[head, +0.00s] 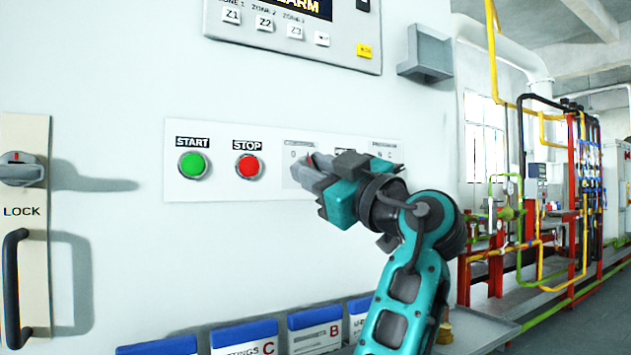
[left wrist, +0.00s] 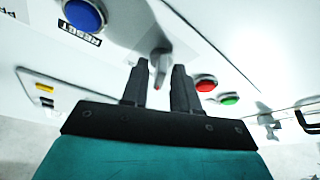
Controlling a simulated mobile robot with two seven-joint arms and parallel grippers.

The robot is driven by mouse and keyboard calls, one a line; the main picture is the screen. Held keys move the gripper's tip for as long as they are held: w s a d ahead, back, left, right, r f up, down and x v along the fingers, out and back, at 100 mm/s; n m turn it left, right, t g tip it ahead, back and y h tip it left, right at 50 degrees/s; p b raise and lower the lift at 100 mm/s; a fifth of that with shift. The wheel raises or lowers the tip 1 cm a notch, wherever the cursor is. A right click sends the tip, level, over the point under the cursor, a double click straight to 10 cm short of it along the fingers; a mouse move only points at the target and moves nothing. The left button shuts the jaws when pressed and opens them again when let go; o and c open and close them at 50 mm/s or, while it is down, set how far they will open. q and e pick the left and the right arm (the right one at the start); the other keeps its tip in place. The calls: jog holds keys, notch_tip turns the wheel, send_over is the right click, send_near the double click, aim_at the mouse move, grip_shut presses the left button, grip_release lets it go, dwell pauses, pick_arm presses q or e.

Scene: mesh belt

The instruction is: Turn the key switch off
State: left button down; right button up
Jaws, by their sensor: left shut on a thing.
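The control panel (head: 220,182) on the white cabinet carries a green START button (head: 194,164), a red STOP button (head: 248,166) and a grey switch plate partly covered by my gripper. My left gripper (head: 312,170) is at that plate, right of STOP. In the left wrist view, the grey key switch (left wrist: 161,62), with a red mark, stands between the two dark fingertips (left wrist: 158,85), and the gripper is shut on it. In the head view the gripper hides most of the switch, so its turned position is hard to read. My right gripper is not in view.
A LOCK handle (head: 14,285) and a small latch (head: 20,168) are at far left. An alarm display (head: 295,28) sits above. Blue-topped binders (head: 245,335) stand below. A grey bracket (head: 425,52) juts out at upper right. The left wrist view shows a blue RESET button (left wrist: 85,14).

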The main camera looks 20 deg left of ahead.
pick_arm(q)
jog(key=shift+r+n, duration=0.1)
jog(key=shift+n, duration=0.3)
jog(key=c, duration=1.2)
grip_release()
jog(key=v, duration=1.3)
